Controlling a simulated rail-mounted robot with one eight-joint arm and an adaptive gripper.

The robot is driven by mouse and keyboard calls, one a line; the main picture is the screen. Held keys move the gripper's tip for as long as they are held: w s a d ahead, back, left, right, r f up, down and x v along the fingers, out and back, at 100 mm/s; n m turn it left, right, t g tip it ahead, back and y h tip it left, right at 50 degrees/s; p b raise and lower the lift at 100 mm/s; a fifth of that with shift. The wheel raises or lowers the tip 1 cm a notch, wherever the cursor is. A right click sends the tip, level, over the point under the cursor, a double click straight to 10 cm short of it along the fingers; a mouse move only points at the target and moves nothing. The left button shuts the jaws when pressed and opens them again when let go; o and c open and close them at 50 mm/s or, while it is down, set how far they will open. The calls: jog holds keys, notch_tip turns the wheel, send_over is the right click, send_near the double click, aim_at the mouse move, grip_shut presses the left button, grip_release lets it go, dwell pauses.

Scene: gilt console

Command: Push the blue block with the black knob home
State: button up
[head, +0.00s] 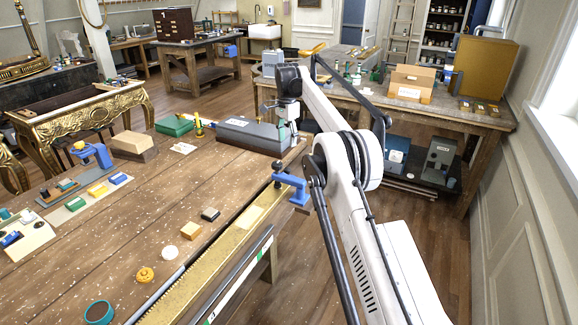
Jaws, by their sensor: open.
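The blue block (291,189) with a black knob (277,165) on its upper left sits at the right edge of the wooden bench, near the far end of a long yellow strip (222,247). My gripper (286,133) is open and hangs beyond the block, by the right end of a grey box (250,136). It is apart from the block, and its fingertips are small and hard to make out. My white arm passes close to the right of the block. How the block meets the bench edge is too small to tell.
Small orange (191,231) and dark (210,214) blocks, a white disc (170,252) and a yellow knob (145,274) lie left of the strip. A blue stand (93,156) and wooden block (133,145) are farther left. The bench middle is mostly clear.

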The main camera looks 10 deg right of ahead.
aim_at(287, 169)
notch_tip(287, 169, down, 13)
jog(key=shift+f+p, duration=0.15)
jog(key=shift+p, duration=0.9)
jog(key=shift+c, duration=0.5)
grip_shut()
